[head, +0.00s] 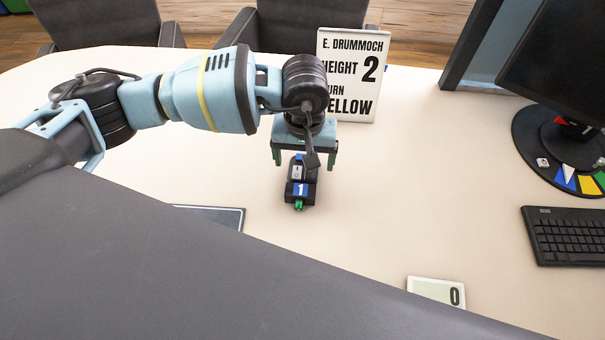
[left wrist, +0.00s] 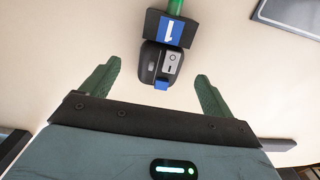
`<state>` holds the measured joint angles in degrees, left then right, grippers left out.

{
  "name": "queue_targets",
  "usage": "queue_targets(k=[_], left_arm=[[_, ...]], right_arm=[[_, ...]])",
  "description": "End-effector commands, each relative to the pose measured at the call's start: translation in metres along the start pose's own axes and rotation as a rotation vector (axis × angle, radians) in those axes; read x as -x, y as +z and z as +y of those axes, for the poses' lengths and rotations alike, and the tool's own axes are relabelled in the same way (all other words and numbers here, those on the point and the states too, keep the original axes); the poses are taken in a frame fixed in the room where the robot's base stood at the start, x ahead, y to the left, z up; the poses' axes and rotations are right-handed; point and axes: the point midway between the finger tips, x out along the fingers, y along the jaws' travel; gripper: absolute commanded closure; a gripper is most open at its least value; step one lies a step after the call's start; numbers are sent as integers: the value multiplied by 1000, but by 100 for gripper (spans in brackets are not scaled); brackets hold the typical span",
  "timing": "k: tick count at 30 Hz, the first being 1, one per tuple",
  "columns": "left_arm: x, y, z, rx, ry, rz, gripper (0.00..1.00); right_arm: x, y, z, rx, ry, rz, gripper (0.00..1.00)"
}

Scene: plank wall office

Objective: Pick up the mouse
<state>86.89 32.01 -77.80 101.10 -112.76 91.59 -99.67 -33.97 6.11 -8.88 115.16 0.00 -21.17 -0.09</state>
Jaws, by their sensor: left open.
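The mouse (head: 297,170) is a small dark device on the pale desk, and it shows more clearly in the left wrist view (left wrist: 152,66), with a grey label and a bit of blue on it. A black block with a blue "1" label (head: 300,190) and a green end lies right against it, on the near side in the head view. My left gripper (head: 304,163) is open above the mouse, one green finger to each side of it. Neither finger visibly touches it. The gripper partly hides the mouse in the head view. My right gripper is not in view.
A sign (head: 347,75) reading "E. DRUMMOCH" stands behind the gripper. A monitor (head: 560,60) on a round base and a black keyboard (head: 568,236) are at the right. A small "0" display (head: 436,292) lies at the front. The desk between is clear.

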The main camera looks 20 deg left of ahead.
Motion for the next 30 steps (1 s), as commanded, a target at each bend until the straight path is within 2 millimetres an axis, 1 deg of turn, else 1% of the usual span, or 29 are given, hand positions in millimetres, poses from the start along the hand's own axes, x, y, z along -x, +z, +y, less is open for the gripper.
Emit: queue_targets(k=[2,4,9,12,15,23,26,30], left_arm=[[-1,0,0,0,0,0,13],[-5,0,-1,0,-1,-1,13],[-28,0,-3,0,-1,-2,13],[-42,0,-3,1,-2,-2,13],[-50,0,-3,2,-1,-1,13],[-52,0,-3,1,-1,0,13],[-52,0,-3,1,-1,0,24],[-52,0,-3,1,-1,0,43]], right_arm=[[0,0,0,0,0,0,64],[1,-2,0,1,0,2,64],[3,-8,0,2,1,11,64],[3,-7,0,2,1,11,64],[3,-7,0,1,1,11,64],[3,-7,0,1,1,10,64],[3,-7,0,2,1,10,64],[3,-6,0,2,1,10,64]])
